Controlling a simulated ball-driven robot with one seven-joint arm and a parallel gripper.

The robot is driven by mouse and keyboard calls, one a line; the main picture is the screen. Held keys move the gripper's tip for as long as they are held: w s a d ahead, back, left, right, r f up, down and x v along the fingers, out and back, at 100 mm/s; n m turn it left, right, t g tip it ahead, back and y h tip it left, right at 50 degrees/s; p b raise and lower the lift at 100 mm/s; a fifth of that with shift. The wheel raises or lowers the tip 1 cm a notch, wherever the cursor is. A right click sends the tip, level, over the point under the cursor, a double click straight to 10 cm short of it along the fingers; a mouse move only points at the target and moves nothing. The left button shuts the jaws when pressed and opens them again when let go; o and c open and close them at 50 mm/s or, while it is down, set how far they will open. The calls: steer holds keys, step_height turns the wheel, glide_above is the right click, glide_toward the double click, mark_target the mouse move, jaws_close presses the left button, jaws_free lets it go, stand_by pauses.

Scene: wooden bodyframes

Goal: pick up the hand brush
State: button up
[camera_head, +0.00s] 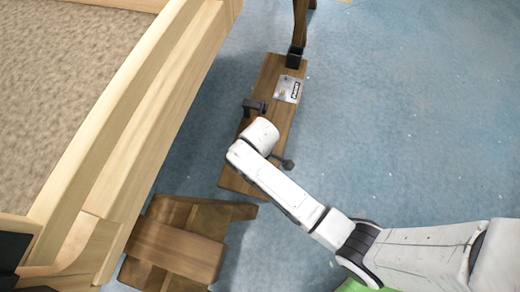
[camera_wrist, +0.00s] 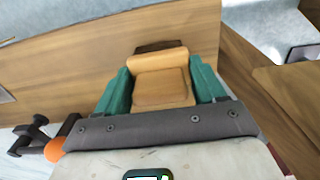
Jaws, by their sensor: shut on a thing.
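In the wrist view, the hand brush (camera_wrist: 162,82) shows as a tan wooden body with a dark brown strip at its far end. It sits between the two green fingers of my gripper (camera_wrist: 162,88), which is shut on it. A wooden plank surface lies behind it; I cannot tell whether the brush touches it. In the head view, my arm reaches over the narrow wooden bench, and its white wrist hides the fingers and the brush.
The wooden bench (camera_head: 267,90) carries a small metal plate (camera_head: 288,89). A pale wooden frame (camera_head: 135,118) runs along the left. A brown wooden stool (camera_head: 175,248) stands at lower left. A black and orange tool (camera_wrist: 40,142) shows beside my gripper. Blue floor (camera_head: 420,110) is clear at right.

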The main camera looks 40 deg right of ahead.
steer(key=s+a+r+p, duration=0.6)
steer(key=s+a+r, duration=0.2)
steer(key=s+r, duration=0.3)
steer(key=shift+s+a+r+p, duration=0.15)
steer(key=shift+r+p, duration=0.25)
